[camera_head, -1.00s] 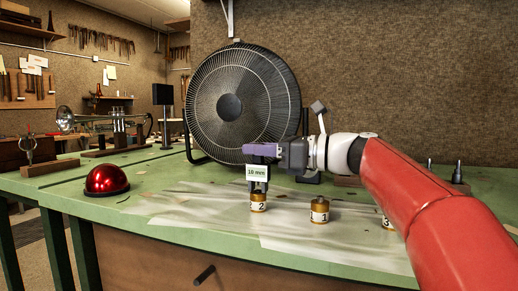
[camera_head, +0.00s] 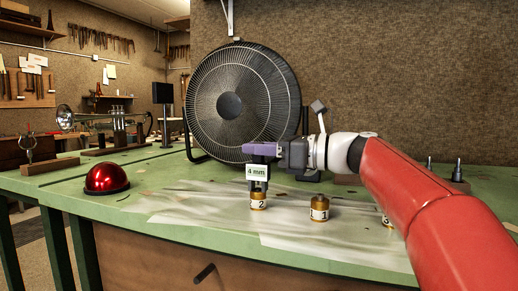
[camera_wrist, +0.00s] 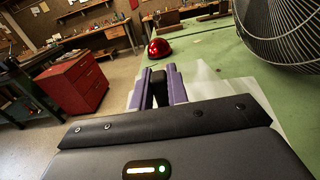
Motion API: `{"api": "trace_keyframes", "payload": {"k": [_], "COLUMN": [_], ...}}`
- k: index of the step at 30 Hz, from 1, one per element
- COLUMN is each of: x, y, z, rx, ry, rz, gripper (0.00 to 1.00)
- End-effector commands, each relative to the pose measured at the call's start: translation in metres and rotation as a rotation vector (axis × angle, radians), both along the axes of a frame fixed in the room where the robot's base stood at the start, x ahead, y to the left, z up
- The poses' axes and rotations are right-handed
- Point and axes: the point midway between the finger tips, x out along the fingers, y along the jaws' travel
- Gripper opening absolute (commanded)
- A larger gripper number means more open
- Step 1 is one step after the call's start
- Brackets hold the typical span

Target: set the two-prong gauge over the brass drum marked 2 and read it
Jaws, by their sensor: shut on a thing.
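The two-prong gauge (camera_head: 257,173) hangs upright from my gripper (camera_head: 260,150), its white display reading 4 mm. Its dark prongs point down at the brass drum marked 2 (camera_head: 258,203) and meet its top in the picture. I cannot tell whether they straddle the drum or only stand over it. My gripper's purple fingers are shut on the gauge's dark upper part. In the wrist view the dark piece of the gauge (camera_wrist: 158,89) shows between the fingers; the drum is hidden there.
The brass drum marked 1 (camera_head: 319,208) stands to the right. A third drum (camera_head: 387,222) is partly hidden by my red arm. A red dome (camera_head: 107,179) sits at the left on the green bench (camera_head: 160,229). A large black fan (camera_head: 230,80) stands behind the gauge.

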Motion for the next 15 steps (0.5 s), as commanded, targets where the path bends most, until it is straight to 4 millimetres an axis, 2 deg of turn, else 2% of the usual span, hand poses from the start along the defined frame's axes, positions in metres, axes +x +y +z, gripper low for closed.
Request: {"api": "trace_keyframes", "payload": {"k": [15], "x": [0.0], "y": [0.0], "z": [0.026], "rx": [0.0], "ry": [0.001], "rz": [0.0], "gripper": [0.0]}}
